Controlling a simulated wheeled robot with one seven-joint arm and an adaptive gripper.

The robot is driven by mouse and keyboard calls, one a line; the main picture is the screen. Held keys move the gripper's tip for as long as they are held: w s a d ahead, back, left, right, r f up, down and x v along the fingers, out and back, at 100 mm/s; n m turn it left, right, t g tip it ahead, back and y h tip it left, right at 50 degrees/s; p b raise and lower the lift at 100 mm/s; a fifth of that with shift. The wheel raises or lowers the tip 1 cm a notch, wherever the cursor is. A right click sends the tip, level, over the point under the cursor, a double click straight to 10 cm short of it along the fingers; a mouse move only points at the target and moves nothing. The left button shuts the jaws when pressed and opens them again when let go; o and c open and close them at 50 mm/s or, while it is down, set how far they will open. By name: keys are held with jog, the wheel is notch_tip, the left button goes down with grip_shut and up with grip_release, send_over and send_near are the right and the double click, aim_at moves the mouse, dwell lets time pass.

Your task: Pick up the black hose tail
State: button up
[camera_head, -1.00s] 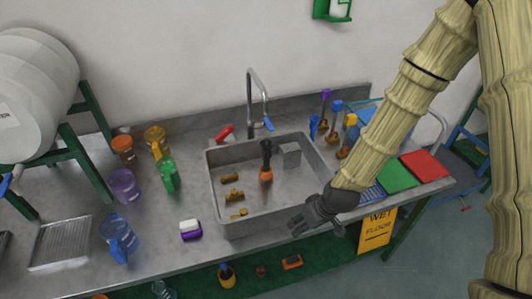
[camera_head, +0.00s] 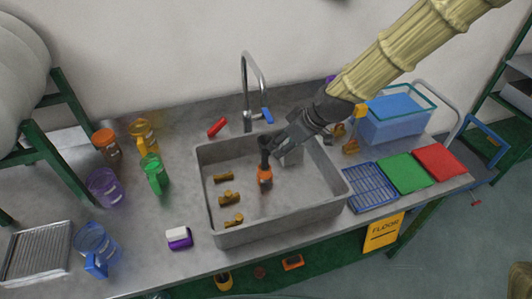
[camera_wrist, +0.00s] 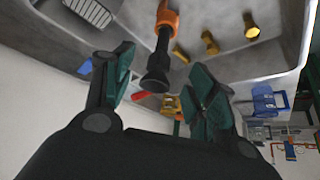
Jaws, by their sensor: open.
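The black hose tail (camera_head: 265,150) stands upright in the grey sink basin (camera_head: 225,238), with an orange part (camera_head: 265,176) below it. My gripper (camera_head: 277,148) is just right of its black upper part in the head view. In the wrist view the black hose tail (camera_wrist: 157,68) lies between the two open fingers of my gripper (camera_wrist: 158,74) as pictured, its flared end towards the palm. I see no clear contact with either finger. The fingers are apart and hold nothing.
Several brass fittings (camera_head: 229,198) lie in the basin, left of the hose tail. The tap (camera_head: 246,85) rises behind the basin. A blue rack (camera_head: 371,188) and blue tub (camera_head: 395,122) are at right.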

aim_at(266, 155)
jog(key=shift+a+p+x, duration=0.2)
jog(key=shift+p+x, duration=0.75)
jog(key=shift+x, duration=0.95)
jog(key=shift+a+p+x, duration=0.2)
jog(key=shift+p+x, duration=0.7)
jog(key=shift+x, duration=1.05)
jog(key=shift+p+x, duration=0.35)
jog(key=shift+x, duration=0.7)
jog(key=c, duration=1.2)
jog(key=shift+o, duration=0.2)
jog(key=shift+r, duration=0.1)
